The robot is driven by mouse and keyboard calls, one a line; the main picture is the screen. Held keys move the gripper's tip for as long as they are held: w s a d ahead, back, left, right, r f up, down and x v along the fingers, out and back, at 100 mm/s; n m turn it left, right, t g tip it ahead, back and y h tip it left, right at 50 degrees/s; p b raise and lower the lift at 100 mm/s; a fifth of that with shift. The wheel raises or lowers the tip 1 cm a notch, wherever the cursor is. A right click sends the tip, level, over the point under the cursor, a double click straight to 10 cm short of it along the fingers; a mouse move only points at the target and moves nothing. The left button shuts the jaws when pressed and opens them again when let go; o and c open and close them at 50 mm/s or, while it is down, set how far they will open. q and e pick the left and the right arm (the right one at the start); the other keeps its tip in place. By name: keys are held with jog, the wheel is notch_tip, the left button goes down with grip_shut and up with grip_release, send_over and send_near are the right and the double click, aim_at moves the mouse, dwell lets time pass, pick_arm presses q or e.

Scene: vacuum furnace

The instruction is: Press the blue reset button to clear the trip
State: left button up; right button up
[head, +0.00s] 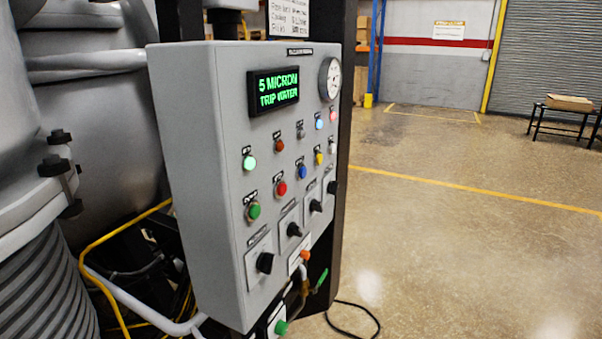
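A grey control panel (208,180) stands left of centre, its front face turned to the right. A blue button (302,172) sits in the middle of its front face, between a red button (282,188) and a yellow one (319,158). A small lit light-blue lamp (318,124) is higher up near the gauge. The display (274,90) shows green text, "5 MICRON" above a line starting with "TRIP"; its last word is hard to read. Nothing touches the blue button. Neither gripper is in view.
Black rotary knobs (294,230) line the panel below the buttons. An orange knob (305,255) and a green-handled valve (321,279) sit at its lower edge. Grey furnace pipework (100,100) crowds the left. The floor (450,240) to the right is open.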

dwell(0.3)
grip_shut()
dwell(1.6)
